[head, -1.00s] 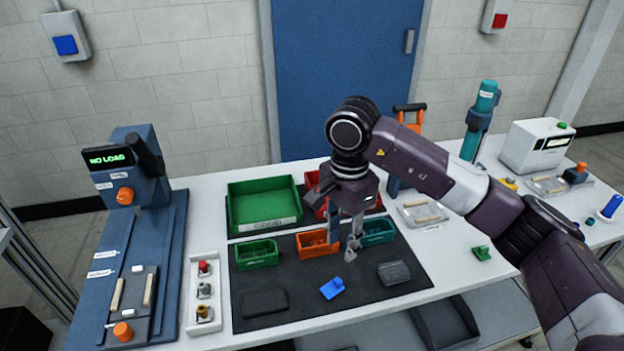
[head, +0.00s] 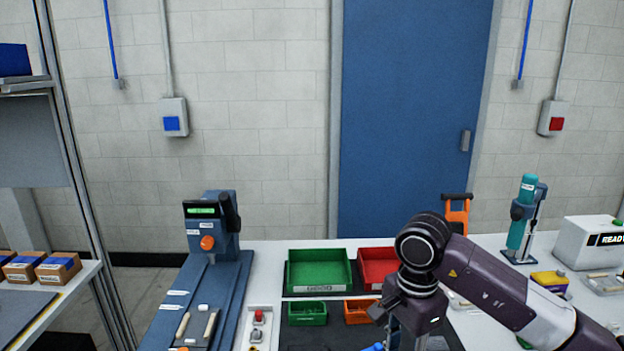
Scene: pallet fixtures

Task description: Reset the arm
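My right arm (head: 500,295) comes in from the lower right and reaches over the workbench (head: 270,258). My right gripper (head: 405,332) points down over the dark mat, in front of the red bin (head: 377,267). The bottom edge of the view cuts off its fingertips, so I cannot tell whether it is open or shut, or whether it holds anything. My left arm and gripper are not in view.
A green bin (head: 319,270) stands left of the red one, with a small green bin (head: 307,313) and an orange bin (head: 360,311) in front. A blue press-like fixture (head: 212,235) stands left. A shelf with boxes (head: 58,268) is at far left.

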